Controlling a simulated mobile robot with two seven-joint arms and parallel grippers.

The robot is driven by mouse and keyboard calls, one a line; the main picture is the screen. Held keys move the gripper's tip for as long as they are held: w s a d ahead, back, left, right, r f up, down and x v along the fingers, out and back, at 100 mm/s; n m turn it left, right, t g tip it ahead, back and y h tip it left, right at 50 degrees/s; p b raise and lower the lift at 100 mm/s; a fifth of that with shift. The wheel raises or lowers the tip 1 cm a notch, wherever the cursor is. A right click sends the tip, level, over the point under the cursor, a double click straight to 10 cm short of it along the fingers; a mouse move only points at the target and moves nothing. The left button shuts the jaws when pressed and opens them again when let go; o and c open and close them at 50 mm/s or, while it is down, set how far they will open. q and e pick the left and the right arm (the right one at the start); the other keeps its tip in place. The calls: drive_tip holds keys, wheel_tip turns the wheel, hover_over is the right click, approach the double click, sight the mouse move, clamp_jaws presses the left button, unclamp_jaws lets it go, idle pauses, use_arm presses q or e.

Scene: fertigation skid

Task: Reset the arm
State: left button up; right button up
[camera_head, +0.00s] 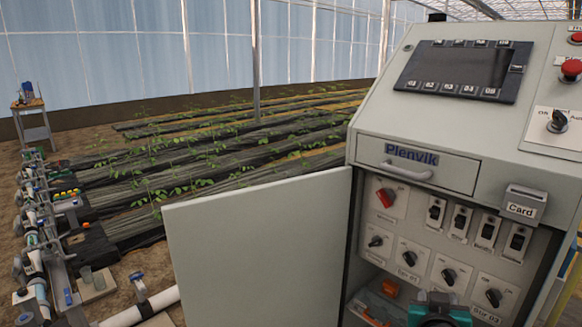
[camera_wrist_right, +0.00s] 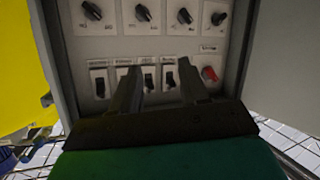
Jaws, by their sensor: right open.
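My right gripper (camera_wrist_right: 160,68) is open and empty in the right wrist view, its two dark fingers apart in front of the switch panel. In the head view only the teal and black back of the right gripper shows at the bottom edge, low in the cabinet opening; its fingertips are hidden there. The grey control cabinet (camera_head: 455,145) stands at the right with its door (camera_head: 255,250) swung open to the left. Inside are a red rotary switch (camera_head: 386,196), a row of black toggle switches (camera_head: 460,221) and a row of black knobs (camera_head: 449,276). My left gripper is not in view.
A drawer with a handle (camera_head: 408,171) and a card holder (camera_head: 525,205) jut from the cabinet front. A red mushroom button (camera_head: 571,68) and a key switch (camera_head: 557,121) sit upper right. Orange parts (camera_head: 390,288) lie at the cabinet bottom. Pipework and planted rows fill the left.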

drive_tip(key=s+a+f+n+y, duration=0.3)
drive_tip(key=s+a+f+y, duration=0.1)
drive_tip(key=s+f, duration=0.4)
drive_tip(key=s+a+f+n+g+y+p, duration=0.1)
drive_tip(key=s+a+f+n+y, duration=0.2)
drive_tip(key=s, duration=0.8)
drive_tip(key=a+f+y, duration=0.2)
drive_tip(key=a+f, duration=0.2)
drive_tip(key=f, duration=0.1)
drive_tip(key=shift+s+a+f+g+p, duration=0.2)
drive_tip(key=shift+g+p, duration=0.1)
drive_tip(key=shift+o, duration=0.4)
